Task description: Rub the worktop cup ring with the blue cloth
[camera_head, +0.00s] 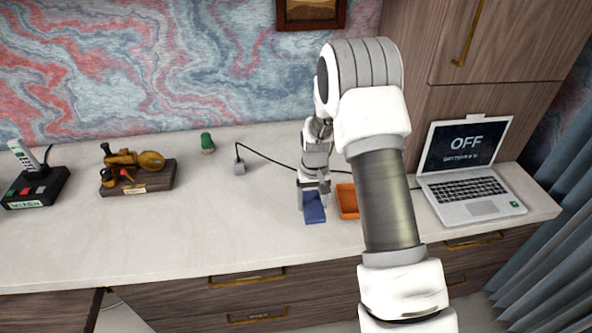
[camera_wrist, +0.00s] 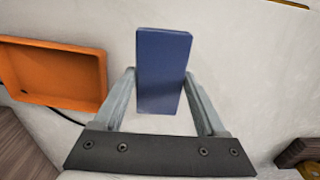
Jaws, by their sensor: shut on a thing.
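The blue cloth (camera_head: 314,212) is a flat, folded-looking blue block. It also shows in the middle of the wrist view (camera_wrist: 162,70). My gripper (camera_head: 312,195) is shut on the cloth, with one finger on each side of it in the wrist view (camera_wrist: 160,88). The gripper points down at the worktop (camera_head: 200,230). I cannot tell whether the cloth touches the surface. I do not see a cup ring in either view; the arm and cloth hide part of the worktop.
An orange tray (camera_head: 347,203) lies just right of my gripper. A laptop (camera_head: 470,185) stands at the right end. The front left worktop is clear.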

